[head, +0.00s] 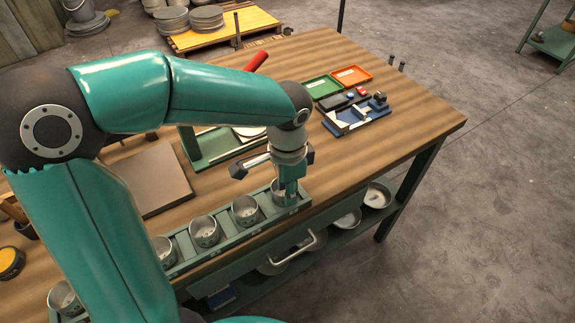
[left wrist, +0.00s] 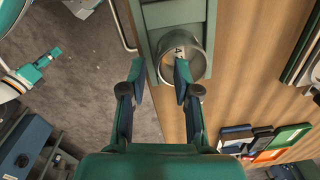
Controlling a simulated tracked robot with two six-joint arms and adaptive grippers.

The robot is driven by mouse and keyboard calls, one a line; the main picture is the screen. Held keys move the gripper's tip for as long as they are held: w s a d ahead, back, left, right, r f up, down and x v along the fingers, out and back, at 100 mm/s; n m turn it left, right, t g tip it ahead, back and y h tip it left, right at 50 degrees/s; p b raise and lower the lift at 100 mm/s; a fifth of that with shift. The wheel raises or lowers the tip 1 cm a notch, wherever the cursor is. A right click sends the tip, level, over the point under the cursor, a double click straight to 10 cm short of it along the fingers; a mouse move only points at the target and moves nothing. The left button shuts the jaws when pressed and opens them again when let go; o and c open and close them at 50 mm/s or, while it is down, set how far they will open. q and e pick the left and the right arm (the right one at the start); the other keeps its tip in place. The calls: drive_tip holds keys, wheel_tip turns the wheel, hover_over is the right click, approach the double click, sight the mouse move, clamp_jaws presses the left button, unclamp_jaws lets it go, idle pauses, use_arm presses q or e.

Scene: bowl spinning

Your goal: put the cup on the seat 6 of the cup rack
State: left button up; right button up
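The cup rack (head: 228,236) is a long green tray along the near edge of the table, with grey metal cups standing in its seats. The cup (head: 281,197) at its right end is under my left gripper (head: 287,198) and partly hidden by it. In the left wrist view this cup (left wrist: 196,68) stands upright, with a 4 visible in it. My left gripper (left wrist: 160,76) has its fingers apart: one tip overlaps the cup's opening, the other is beside it on the left. I cannot tell whether they touch it. Which seat is 6 is not readable.
Other cups (head: 204,232) (head: 245,210) stand along the rack; my arm hides part of it. Behind are a brown board (head: 152,180), a green tray (head: 212,149), and green and orange trays (head: 352,75). Bare table (head: 395,140) lies to the right.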

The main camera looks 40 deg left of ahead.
use_arm(q)
wheel_tip(320, 180, up, 9)
idle(0.3)
drive_tip(key=shift+d, duration=0.1)
idle(0.4)
